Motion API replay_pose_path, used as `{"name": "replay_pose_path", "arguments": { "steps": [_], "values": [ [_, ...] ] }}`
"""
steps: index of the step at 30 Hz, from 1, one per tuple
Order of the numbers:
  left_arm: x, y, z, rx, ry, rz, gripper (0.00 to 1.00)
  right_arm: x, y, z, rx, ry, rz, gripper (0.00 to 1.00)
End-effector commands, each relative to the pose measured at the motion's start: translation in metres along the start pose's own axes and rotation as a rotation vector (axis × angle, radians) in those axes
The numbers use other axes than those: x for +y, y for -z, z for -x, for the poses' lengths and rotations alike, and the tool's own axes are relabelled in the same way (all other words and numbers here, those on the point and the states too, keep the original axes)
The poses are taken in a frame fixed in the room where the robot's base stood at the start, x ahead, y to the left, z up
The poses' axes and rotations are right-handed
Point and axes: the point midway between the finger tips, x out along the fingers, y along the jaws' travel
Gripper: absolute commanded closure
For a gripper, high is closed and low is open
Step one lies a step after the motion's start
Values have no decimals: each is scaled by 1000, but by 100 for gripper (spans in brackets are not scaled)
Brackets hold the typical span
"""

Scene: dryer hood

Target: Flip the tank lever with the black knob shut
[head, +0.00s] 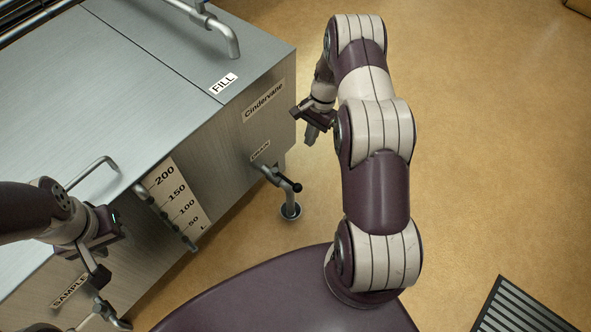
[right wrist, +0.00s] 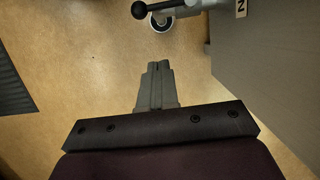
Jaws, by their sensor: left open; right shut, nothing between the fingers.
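The tank lever with the black knob (head: 296,187) is on the pipe under the small label, which seems to read DRAIN (head: 260,150), low on the tank's front near its right corner. My right gripper (head: 311,138) is shut and empty, beyond and right of the lever. My left gripper (head: 97,277) is open by the tank's front, near the SAMPLE label.
The metal tank (head: 205,130) fills the left side. A level gauge (head: 172,200) and a sample tap (head: 110,313) stick out from its front. A bent FILL pipe (head: 225,35) stands on top. Floor to the right is open, with a grate (head: 520,308).

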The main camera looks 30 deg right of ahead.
Motion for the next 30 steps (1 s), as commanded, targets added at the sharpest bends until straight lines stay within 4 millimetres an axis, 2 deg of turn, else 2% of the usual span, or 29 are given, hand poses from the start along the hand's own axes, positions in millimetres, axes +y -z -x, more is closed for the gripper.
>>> {"name": "replay_pose_path", "arguments": {
  "steps": [11, 14, 26, 30],
  "values": [
    [0, 0, -2, 0, 0, 0, 57, -1, 3, -6, -3, 3, -11, 100],
    [0, -1, -9, 0, 0, 0, 57, 0, 3, -20, -4, 2, -10, 100],
    [0, -6, -50, 0, 0, 0, 57, -1, 4, -106, -2, 1, -8, 100],
    [0, -7, -57, 0, 0, 0, 57, -1, -16, -115, -2, 1, -7, 100]
  ]
}}
